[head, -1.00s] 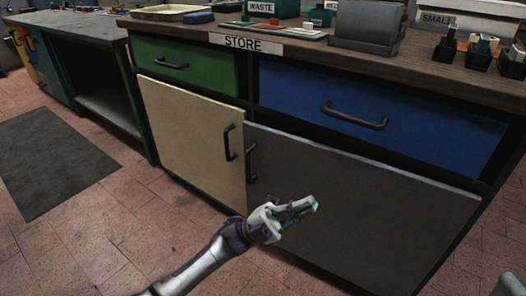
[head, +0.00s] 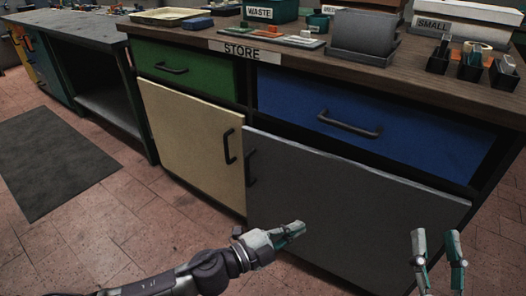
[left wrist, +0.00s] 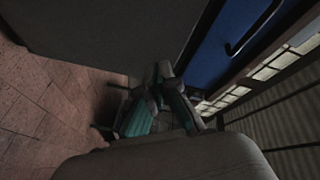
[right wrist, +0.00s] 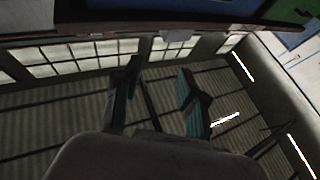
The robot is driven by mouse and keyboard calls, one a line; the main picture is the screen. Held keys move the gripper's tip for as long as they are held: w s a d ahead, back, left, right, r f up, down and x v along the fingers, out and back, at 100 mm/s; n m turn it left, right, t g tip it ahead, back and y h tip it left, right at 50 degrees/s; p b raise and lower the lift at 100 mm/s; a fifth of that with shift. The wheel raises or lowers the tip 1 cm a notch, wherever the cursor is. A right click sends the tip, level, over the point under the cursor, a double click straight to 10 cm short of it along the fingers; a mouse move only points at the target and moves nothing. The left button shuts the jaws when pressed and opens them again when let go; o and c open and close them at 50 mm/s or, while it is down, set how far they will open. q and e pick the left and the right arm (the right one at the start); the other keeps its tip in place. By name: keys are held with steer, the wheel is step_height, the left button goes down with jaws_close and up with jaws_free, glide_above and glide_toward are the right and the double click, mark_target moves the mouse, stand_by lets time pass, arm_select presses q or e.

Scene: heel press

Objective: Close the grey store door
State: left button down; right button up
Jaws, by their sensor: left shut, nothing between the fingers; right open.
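The grey store door (head: 350,205) is the lower right door of the cabinet. Its dark handle (head: 251,168) is near its left edge. The door seems to stand slightly proud of the cabinet front, with a dark gap along its top. My left gripper (head: 300,229) is shut and empty in front of the door's lower left part; whether it touches cannot be told. In the left wrist view the door fills the upper left (left wrist: 100,35), beyond the closed fingers (left wrist: 163,75). My right gripper (head: 436,238) is open and empty in front of the door's right side.
A cream door (head: 195,145) adjoins on the left. A green drawer (head: 185,68) and a blue drawer (head: 380,125) are above, both seemingly shut. The worktop (head: 300,62) holds bins and trays. The tiled floor (head: 110,215) is clear, with a dark mat (head: 55,160) at left.

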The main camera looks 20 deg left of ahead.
arm_select(q)
steer(key=w+a+f+t+y, duration=0.1)
steer(key=w+a+y, duration=0.3)
steer(key=a, duration=0.4)
steer(key=t+y+p, duration=0.1)
steer(key=t+y, duration=0.2)
steer(key=y, duration=0.1)
glide_toward(267, 152)
arm_select(e)
step_height(267, 152, down, 7)
steer(key=w+g+h, duration=0.1)
steer(key=g+h, duration=0.1)
steer(key=g, duration=0.2)
arm_select(q)
steer(key=shift+m, duration=0.4)
steer(key=w, duration=0.2)
steer(key=w+b, duration=0.1)
steer(key=w, duration=0.1)
steer(key=w+d, duration=0.1)
steer(key=w, duration=0.1)
steer(key=shift+r, duration=0.2)
steer(key=shift+w+b, duration=0.3)
steer(key=shift+w, duration=0.35)
arm_select(e)
step_height(267, 152, up, 7)
steer(key=s+t+y, duration=0.1)
steer(key=t+y, duration=0.1)
steer(key=t, duration=0.1)
steer(key=shift+t, duration=0.4)
steer(key=shift+f, duration=0.1)
